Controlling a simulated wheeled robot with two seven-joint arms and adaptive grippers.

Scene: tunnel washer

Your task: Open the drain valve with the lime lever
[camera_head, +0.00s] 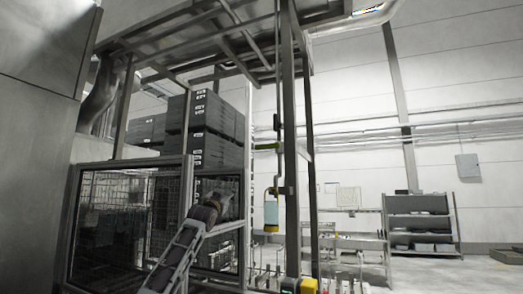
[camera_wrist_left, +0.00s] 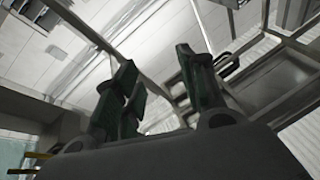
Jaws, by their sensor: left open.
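The lime lever (camera_head: 267,146) sticks out to the left, about level, from a thin vertical pipe (camera_head: 279,100) beside a grey steel post. Below it on the same line hangs a pale blue cylinder (camera_head: 271,215) with yellowish ends. My left gripper (camera_head: 224,205) is lower and to the left of the lever in the head view, apart from it. In the left wrist view its two dark green fingers (camera_wrist_left: 155,62) stand apart with nothing between them. I cannot make out the lever surely in that view. My right gripper is not in view.
A wire-mesh guard frame (camera_head: 190,165) stands behind my left arm, with stacked dark crates (camera_head: 215,125) beyond. The steel post (camera_head: 291,180) rises just right of the pipe. A shelf rack (camera_head: 420,225) stands far right.

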